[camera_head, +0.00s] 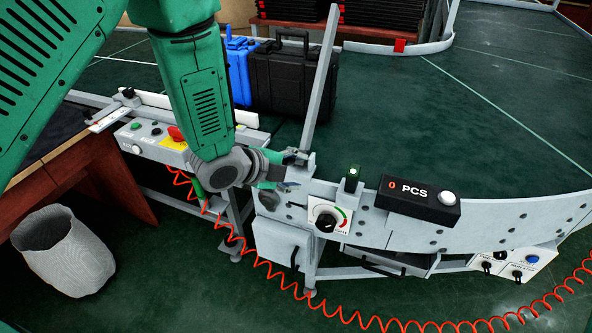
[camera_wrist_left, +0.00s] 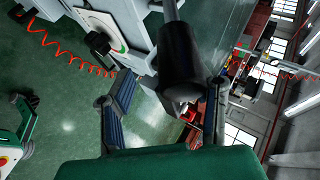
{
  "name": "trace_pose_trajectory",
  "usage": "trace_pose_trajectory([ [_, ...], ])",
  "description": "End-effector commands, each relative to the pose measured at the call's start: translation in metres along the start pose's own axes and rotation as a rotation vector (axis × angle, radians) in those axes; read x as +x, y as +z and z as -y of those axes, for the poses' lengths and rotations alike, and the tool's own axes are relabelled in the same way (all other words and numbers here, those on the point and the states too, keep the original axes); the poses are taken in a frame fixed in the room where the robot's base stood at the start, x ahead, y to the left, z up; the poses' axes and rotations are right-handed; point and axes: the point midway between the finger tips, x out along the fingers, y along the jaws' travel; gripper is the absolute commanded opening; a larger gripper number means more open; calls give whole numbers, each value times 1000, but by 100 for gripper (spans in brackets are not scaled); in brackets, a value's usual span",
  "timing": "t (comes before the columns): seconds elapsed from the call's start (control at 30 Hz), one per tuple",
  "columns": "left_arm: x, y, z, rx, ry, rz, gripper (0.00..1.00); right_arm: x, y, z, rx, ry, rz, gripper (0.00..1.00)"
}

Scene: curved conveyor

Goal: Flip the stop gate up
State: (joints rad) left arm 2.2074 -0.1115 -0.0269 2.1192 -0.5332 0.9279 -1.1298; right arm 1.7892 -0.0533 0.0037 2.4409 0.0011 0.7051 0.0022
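The stop gate (camera_head: 319,85) is a long pale grey bar. It rises from a bracket on the near conveyor rail and slants up and away, crossing in front of the black case. I cannot tell its exact angle to the belt. My left gripper (camera_head: 288,170) is at the bracket by the gate's lower end. In the left wrist view its two fingers (camera_wrist_left: 165,100) stand apart, with a thick black cylindrical handle (camera_wrist_left: 180,55) between and beyond them. Contact with the handle is not clear. My right gripper is not in view.
A black case (camera_head: 290,78) and a blue case (camera_head: 239,65) stand on the green belt (camera_head: 440,110). A dial (camera_head: 328,218) and a PCS counter box (camera_head: 418,197) sit right of the gripper. A coiled red cable (camera_head: 262,262) hangs below. A bin (camera_head: 65,250) stands left.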

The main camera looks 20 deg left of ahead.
Motion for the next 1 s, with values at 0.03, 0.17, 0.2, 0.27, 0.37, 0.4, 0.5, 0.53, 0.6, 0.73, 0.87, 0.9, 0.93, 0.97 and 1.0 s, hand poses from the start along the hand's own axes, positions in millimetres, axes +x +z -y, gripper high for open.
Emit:
trace_pose_trajectory([
  [0.03,-4,2,-2,-2,-3,-3,45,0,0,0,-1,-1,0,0],
  [0.17,-9,4,-2,-5,-3,-2,45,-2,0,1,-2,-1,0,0],
  [0.2,-11,4,-1,-5,-3,-1,45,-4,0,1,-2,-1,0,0],
  [0.27,-16,3,-1,-3,-3,0,45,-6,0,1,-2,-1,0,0],
  [0.37,-22,0,-1,0,0,2,45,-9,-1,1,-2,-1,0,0],
  [0.4,-24,-1,-1,1,0,1,45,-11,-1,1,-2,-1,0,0],
  [0.5,-31,-3,0,2,0,2,45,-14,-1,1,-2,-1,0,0],
  [0.53,-33,-3,0,2,0,2,45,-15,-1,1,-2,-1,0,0],
  [0.6,-37,-3,0,3,0,2,45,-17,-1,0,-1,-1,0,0],
  [0.73,-47,-2,-1,1,-2,0,45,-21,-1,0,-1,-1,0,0],
  [0.87,-57,-1,-2,0,-1,-1,45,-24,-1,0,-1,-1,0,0],
  [0.9,-60,0,-2,-1,-2,-1,45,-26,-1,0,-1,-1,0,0],
  [0.93,-62,0,-2,-1,-3,-1,45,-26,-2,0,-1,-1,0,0],
  [0.97,-64,1,-2,-1,-3,-2,45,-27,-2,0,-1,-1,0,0],
  [1.0,-66,1,-2,-1,-3,-1,45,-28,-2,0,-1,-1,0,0],
])
